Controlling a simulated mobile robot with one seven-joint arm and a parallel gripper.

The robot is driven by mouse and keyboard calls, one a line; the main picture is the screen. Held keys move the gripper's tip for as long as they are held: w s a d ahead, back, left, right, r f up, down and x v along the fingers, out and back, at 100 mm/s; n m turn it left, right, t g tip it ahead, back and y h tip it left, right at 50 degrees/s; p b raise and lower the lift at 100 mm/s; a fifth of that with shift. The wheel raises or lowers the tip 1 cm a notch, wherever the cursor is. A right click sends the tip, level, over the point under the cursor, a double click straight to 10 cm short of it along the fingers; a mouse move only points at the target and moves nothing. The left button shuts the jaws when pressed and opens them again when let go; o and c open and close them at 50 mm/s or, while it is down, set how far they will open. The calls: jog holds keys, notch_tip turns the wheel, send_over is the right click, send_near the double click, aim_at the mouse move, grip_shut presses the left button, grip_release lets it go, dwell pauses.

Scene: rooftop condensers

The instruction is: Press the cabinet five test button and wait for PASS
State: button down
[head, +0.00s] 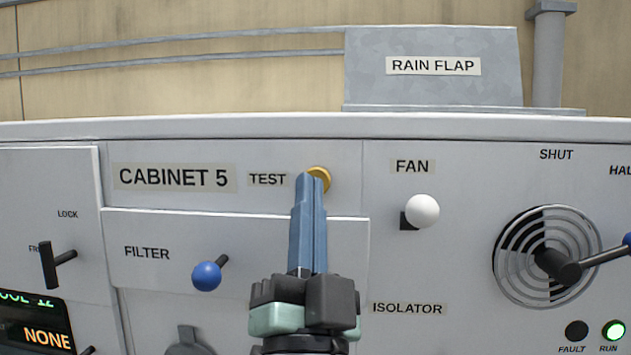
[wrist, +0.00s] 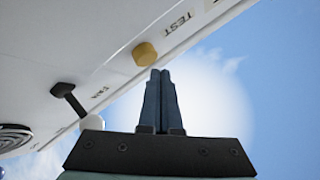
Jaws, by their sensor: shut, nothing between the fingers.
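The yellow test button (head: 319,178) is on the panel to the right of the TEST label (head: 268,179) and the CABINET 5 label (head: 173,177). My gripper (head: 311,180) is shut and empty, with its blue fingertips in front of the button and covering its lower left part in the head view. In the wrist view the button (wrist: 145,54) stands out from the panel just beyond and left of my fingertips (wrist: 160,73). A small gap shows there; I cannot tell about contact from the head view. A display (head: 38,335) at the lower left reads NONE.
A white FAN knob (head: 422,211) is right of the button. A blue FILTER knob (head: 207,276) is at lower left, and a LOCK handle (head: 50,264) is further left. A round vent (head: 515,255) with a lever is at right. The RUN lamp (head: 613,331) glows green; FAULT (head: 577,331) is dark.

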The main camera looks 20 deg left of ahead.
dwell(0.6)
jog(key=shift+w+a, duration=0.15)
jog(key=shift+w, duration=0.25)
jog(key=shift+w+a, duration=0.15)
jog(key=shift+w, duration=0.45)
dwell(0.9)
jog(key=shift+s, duration=0.1)
jog(key=shift+s+d+b, duration=0.25)
jog(key=shift+s+b, duration=0.05)
jog(key=shift+s, duration=0.6)
jog(key=s, duration=0.2)
jog(key=s+d, duration=0.1)
jog(key=s, duration=0.1)
jog(key=shift+s+d, duration=0.2)
jog(key=shift+s, duration=0.2)
jog(key=shift+d+f, duration=0.1)
dwell(0.3)
